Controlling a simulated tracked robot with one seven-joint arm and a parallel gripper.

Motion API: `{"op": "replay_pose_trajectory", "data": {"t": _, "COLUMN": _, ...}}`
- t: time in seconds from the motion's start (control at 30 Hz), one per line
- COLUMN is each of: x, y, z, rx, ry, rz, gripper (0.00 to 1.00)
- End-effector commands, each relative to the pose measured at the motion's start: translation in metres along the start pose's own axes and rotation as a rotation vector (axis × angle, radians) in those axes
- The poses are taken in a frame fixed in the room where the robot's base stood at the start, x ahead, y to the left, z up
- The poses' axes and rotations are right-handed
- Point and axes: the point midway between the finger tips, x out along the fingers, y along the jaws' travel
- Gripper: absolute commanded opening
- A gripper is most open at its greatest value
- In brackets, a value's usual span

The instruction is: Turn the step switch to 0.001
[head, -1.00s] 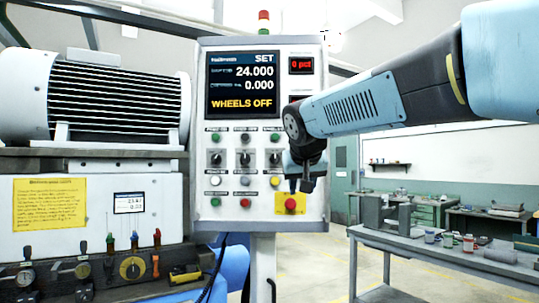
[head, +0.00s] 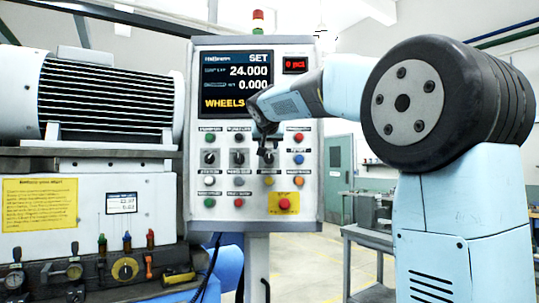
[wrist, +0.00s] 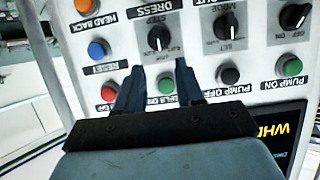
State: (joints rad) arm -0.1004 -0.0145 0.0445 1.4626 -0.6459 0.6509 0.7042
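The step switch is a black rotary knob (wrist: 158,38) on a light panel in the wrist view, which shows the panel roughly upside down. The word STEP is printed beside it. It has a pale pointer line; its scale numbers are too small to read. My gripper (wrist: 156,84) is open, with a gap between its two dark fingers, and holds nothing. The fingertips lie just below the knob in the picture, on either side of a green button. In the head view my gripper (head: 268,154) is in front of the panel's right-hand knob and largely hides it.
The control panel (head: 195,220) has other knobs (head: 210,158) and a blue button (head: 299,159) close by. A red emergency button (head: 284,202) on yellow is below. A grinder with a motor (head: 105,100) stands left. A workbench (head: 370,238) stands right.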

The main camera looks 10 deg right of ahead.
Motion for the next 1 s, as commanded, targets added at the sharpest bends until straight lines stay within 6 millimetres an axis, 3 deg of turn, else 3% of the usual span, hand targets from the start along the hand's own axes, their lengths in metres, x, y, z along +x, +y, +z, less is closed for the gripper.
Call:
{"op": "replay_pose_trajectory", "data": {"t": 0.2, "x": 0.039, "y": 0.0, "z": 0.0, "rx": 0.0, "ry": -0.002, "rz": 0.001, "gripper": 0.37}}
{"op": "replay_pose_trajectory", "data": {"t": 0.43, "x": 0.068, "y": -0.001, "z": 0.0, "rx": -0.001, "ry": -0.001, "rz": 0.0, "gripper": 0.37}}
{"op": "replay_pose_trajectory", "data": {"t": 0.9, "x": 0.077, "y": -0.001, "z": 0.0, "rx": -0.001, "ry": 0.0, "rz": -0.001, "gripper": 0.37}}
{"op": "replay_pose_trajectory", "data": {"t": 1.0, "x": 0.077, "y": -0.001, "z": 0.0, "rx": -0.001, "ry": 0.0, "rz": -0.001, "gripper": 0.28}}
